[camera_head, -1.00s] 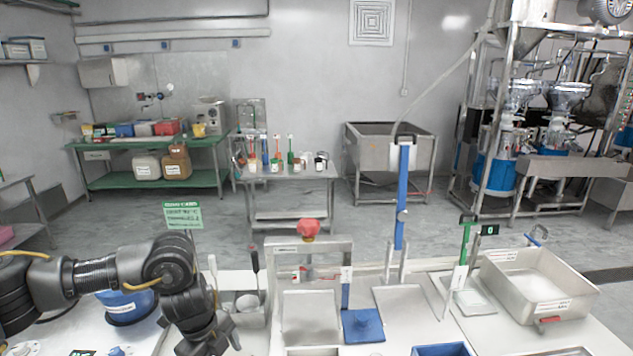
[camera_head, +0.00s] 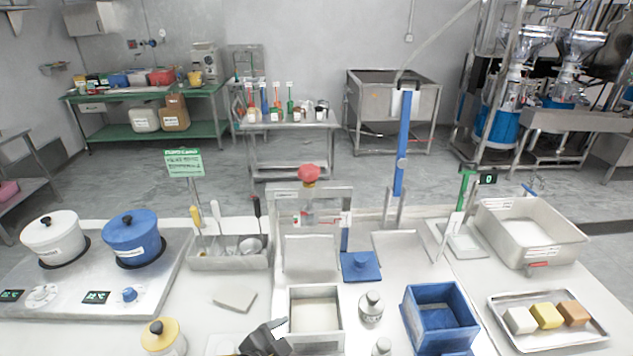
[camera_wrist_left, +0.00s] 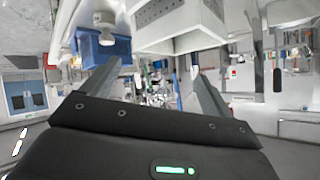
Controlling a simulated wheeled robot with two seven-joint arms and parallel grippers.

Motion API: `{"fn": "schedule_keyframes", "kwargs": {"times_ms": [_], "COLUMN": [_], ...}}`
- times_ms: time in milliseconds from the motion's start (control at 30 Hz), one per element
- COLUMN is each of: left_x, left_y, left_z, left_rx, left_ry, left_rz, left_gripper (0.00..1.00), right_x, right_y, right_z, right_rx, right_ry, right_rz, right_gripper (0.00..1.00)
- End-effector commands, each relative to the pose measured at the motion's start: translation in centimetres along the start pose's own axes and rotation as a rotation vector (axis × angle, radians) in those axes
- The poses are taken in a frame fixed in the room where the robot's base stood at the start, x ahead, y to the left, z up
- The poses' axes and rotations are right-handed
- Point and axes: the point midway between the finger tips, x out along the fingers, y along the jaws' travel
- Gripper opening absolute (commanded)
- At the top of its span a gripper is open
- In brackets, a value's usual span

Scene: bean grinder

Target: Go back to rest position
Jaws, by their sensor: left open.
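My left gripper (camera_wrist_left: 155,82) shows in the left wrist view with its two fingers wide apart and nothing between them. That view is upside down, with a blue box (camera_wrist_left: 98,48) and a pale metal box (camera_wrist_left: 180,38) at its top. In the head view, a dark part of a gripper (camera_head: 265,341), seemingly the left one, shows at the bottom edge. It is in front of a square metal container (camera_head: 338,325) on the white bench, and most of it is cut off. My right gripper is not in view.
Two pots, white (camera_head: 52,237) and blue (camera_head: 131,238), stand on the stove at left. A yellow-lidded jar (camera_head: 162,337), small bottles, a blue box (camera_head: 440,318) and a tray with blocks (camera_head: 592,338) stand on the bench. A red-topped device (camera_head: 309,175) rises behind.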

Motion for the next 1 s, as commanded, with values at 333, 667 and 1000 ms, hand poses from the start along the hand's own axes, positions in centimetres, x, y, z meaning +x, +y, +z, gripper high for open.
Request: {"fn": "schedule_keyframes", "kwargs": {"times_ms": [333,667,1000], "left_x": [-9.7,-16.3,-7.8], "left_y": [0.5,3.6,6.4], "left_z": [16.9,25.1,34.8], "left_rx": [-0.491,-0.693,-0.690], "left_ry": [-0.491,-0.757,-0.791], "left_rz": [-0.160,-0.195,-0.170], "left_gripper": [0.86,0.86,0.86], "right_x": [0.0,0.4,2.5], "right_y": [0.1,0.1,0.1], "right_z": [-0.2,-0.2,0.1], "right_rx": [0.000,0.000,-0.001], "right_ry": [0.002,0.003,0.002], "right_rz": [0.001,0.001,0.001], "right_gripper": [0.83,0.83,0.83]}}
